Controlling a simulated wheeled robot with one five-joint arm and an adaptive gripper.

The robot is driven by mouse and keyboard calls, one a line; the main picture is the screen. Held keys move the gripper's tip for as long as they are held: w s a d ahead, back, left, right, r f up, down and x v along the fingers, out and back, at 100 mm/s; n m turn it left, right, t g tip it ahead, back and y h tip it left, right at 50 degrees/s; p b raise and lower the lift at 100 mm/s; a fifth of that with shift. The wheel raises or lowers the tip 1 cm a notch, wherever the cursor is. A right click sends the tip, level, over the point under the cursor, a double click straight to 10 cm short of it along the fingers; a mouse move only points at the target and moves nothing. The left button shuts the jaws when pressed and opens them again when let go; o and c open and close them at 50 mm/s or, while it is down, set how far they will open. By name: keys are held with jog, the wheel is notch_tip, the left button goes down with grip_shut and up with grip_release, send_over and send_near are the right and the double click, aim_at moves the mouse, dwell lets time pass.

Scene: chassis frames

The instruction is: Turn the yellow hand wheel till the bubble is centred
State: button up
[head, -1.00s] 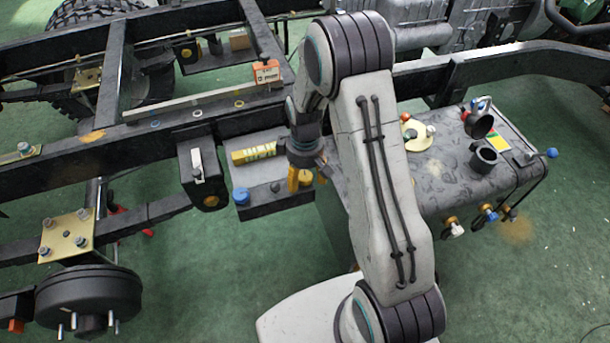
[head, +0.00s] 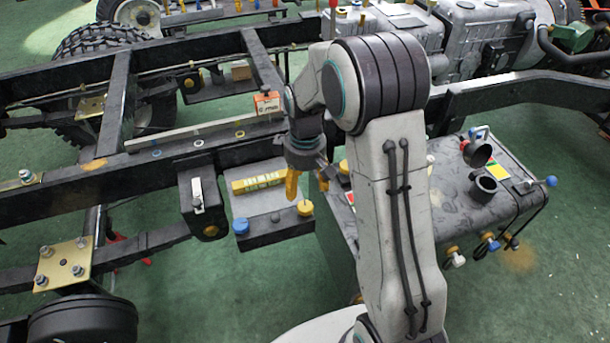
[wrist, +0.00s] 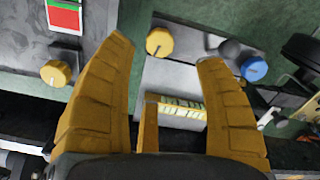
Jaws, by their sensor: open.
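The yellow hand wheel (head: 305,208) sits on the right part of a grey plate, near its front edge. In the wrist view the wheel (wrist: 159,42) shows between and beyond my fingertips. The yellow level (head: 257,182) lies on the same plate; in the wrist view, part of it (wrist: 184,108) is hidden behind my gripper. Its bubble is too small to make out. My gripper (head: 307,186) is open and empty, its yellow fingers pointing down above the wheel and apart from it. It also shows in the wrist view (wrist: 165,52).
A blue knob (head: 241,226) is at the plate's left front corner. Another yellow knob (wrist: 56,73) is on the grey tank (head: 450,205) to the right, partly behind my arm. A black chassis rail (head: 150,150) runs behind the plate. Green floor is clear in front.

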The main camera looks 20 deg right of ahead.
jog(key=shift+r, duration=1.15)
jog(key=shift+r, duration=0.1)
jog(key=s+r+m+t+p, duration=0.3)
jog(key=s+r+m+p, duration=0.3)
jog(key=s+r+p, duration=0.9)
jog(key=s+r, duration=0.7)
jog(key=r, duration=0.4)
jog(key=shift+c, duration=0.3)
dwell(0.8)
